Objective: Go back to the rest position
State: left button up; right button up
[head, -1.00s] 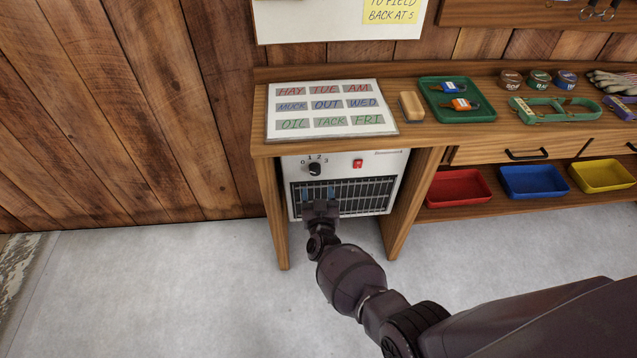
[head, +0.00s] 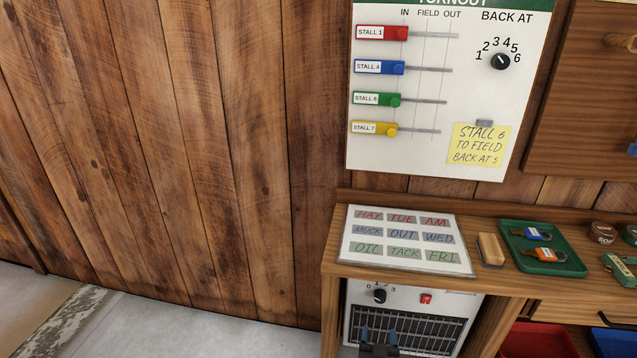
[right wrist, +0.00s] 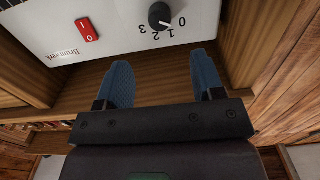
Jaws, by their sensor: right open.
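My right gripper (head: 379,340) is at the bottom edge of the head view, in front of the grille of a white heater (head: 461,304) under the bench. In the right wrist view its two blue fingers (right wrist: 166,85) are apart with nothing between them. The heater's front also shows in the right wrist view (right wrist: 115,38), with a black dial (right wrist: 160,16) and a red switch (right wrist: 87,30), upside down there. I cannot tell whether the fingers touch the heater. My left gripper is not in view.
A turnout board (head: 400,160) hangs above. Red (head: 537,342) and blue bins sit below at right. Bare floor (head: 180,330) lies at left.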

jog(key=w+a+r+n+y, duration=0.1)
jog(key=w+a+r+y, duration=0.25)
jog(key=r, duration=0.25)
jog(key=s+d+r+n+g+y+p, duration=0.1)
jog(key=s+d+r+n+y+p, duration=0.15)
jog(key=s+r, duration=0.4)
pick_arm(q)
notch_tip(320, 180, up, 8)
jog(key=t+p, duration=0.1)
jog(key=p, duration=0.5)
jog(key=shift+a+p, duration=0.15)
jog(key=shift+p, duration=0.2)
pick_arm(e)
jog(key=s+d+r+g, duration=0.1)
jog(key=s+d, duration=0.3)
jog(key=s, duration=1.3)
jog(key=s+d+r+g+h, duration=0.1)
jog(key=s+d+g, duration=0.3)
jog(key=s, duration=1.4)
jog(key=shift+r+n, duration=0.45)
jog(key=shift+r, duration=0.15)
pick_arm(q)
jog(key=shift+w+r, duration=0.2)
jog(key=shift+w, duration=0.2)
